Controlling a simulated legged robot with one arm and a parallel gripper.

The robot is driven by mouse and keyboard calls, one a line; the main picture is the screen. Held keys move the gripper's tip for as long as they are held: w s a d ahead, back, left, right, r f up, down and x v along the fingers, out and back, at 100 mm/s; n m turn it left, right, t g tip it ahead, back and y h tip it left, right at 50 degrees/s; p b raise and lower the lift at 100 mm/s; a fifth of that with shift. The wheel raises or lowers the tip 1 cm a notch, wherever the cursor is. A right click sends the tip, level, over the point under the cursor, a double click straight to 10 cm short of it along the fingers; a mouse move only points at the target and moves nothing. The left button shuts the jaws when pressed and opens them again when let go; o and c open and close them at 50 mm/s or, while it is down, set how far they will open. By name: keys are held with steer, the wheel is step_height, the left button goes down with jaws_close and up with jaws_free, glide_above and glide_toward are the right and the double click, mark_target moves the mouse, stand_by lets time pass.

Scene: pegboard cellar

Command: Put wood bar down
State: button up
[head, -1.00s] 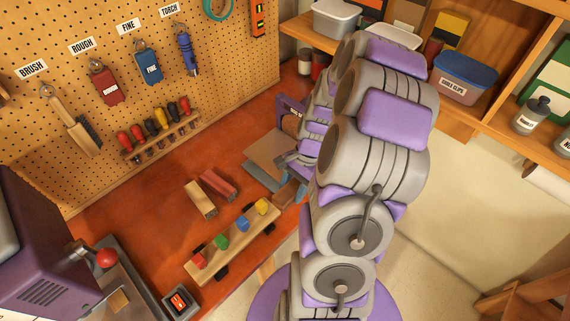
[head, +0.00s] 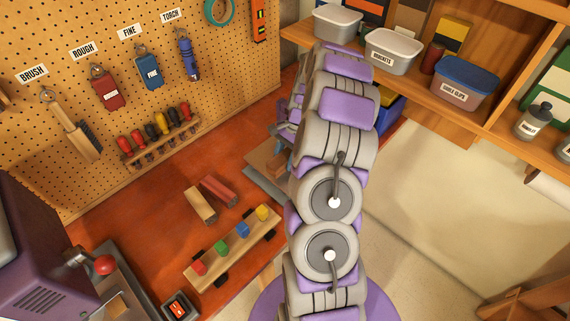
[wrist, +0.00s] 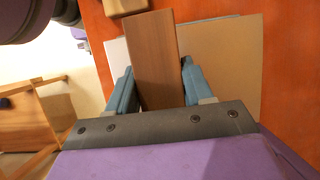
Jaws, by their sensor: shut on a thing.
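The wood bar (wrist: 155,55) is brown and flat-faced, and fills the middle of the wrist view. My gripper (wrist: 157,82) is shut on it, with a blue-grey jaw against each side. Below the bar lie a tan sheet (wrist: 228,65) and a paler sheet, on the red-orange bench top. Whether the bar touches the sheets I cannot tell.
A toy-like rack with coloured pegs (head: 240,243) and two loose blocks (head: 201,205) lie on the red-orange bench (head: 150,215). Tools hang on the pegboard (head: 130,60). Shelves with bins (head: 394,52) stand behind my arm at right. A purple machine (head: 45,260) is at left.

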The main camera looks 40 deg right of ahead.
mark_target(285, 165)
step_height(285, 165, down, 4)
steer(key=shift+a+r, duration=0.1)
steer(key=shift+r, duration=0.15)
steer(key=o, duration=1.3)
steer(key=shift+r, duration=0.1)
